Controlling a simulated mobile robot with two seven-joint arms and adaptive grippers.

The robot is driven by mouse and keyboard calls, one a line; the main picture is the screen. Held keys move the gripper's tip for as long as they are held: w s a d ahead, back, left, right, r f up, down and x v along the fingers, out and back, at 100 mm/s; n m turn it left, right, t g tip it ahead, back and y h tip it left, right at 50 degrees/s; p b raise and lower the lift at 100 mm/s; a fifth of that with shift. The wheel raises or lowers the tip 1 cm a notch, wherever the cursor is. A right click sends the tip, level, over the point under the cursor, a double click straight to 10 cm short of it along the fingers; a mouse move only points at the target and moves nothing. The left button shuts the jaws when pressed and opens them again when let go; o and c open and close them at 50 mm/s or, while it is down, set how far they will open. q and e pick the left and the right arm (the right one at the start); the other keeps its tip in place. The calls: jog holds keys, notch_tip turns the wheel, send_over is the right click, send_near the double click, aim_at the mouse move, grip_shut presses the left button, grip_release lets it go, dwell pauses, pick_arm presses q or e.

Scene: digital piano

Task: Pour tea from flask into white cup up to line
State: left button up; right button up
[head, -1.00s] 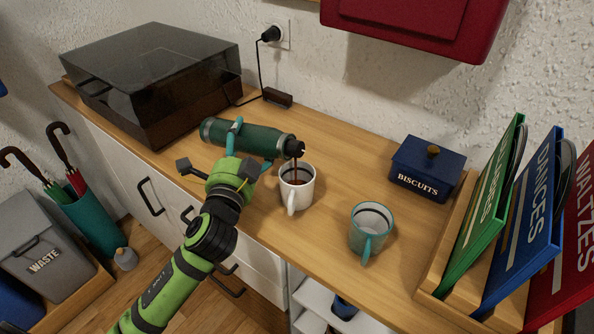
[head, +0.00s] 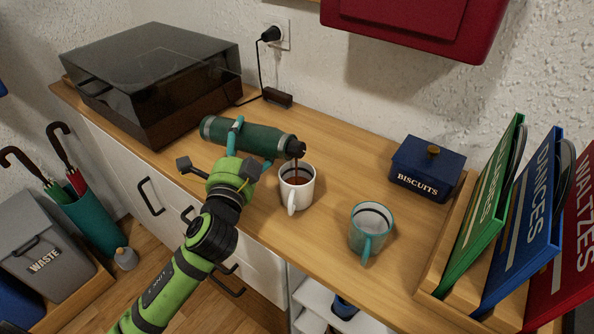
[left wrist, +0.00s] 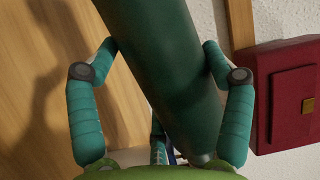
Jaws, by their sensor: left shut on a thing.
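A dark green flask (head: 250,139) lies nearly level above the counter in the head view, its mouth to the right and tipped slightly down. My left gripper (head: 236,140) is shut on the flask's middle. In the left wrist view my fingers (left wrist: 160,62) sit on both sides of the flask (left wrist: 170,80). A thin stream of brown tea (head: 295,168) runs from the mouth into the white cup (head: 303,193). The cup stands upright on the counter, with dark tea inside. I cannot tell the tea's level against the line. My right gripper is not in view.
A teal cup (head: 372,233) stands to the right of the white cup. A blue biscuit box (head: 427,167) and a rack of record sleeves (head: 500,225) stand further right. A record player (head: 150,80) stands at the left. A red box (head: 415,28) hangs above.

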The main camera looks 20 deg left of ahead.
pick_arm(q)
jog(key=shift+r, duration=0.15)
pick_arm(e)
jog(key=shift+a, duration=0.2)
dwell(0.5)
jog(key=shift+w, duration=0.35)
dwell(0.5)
pick_arm(q)
jog(key=shift+m, duration=0.3)
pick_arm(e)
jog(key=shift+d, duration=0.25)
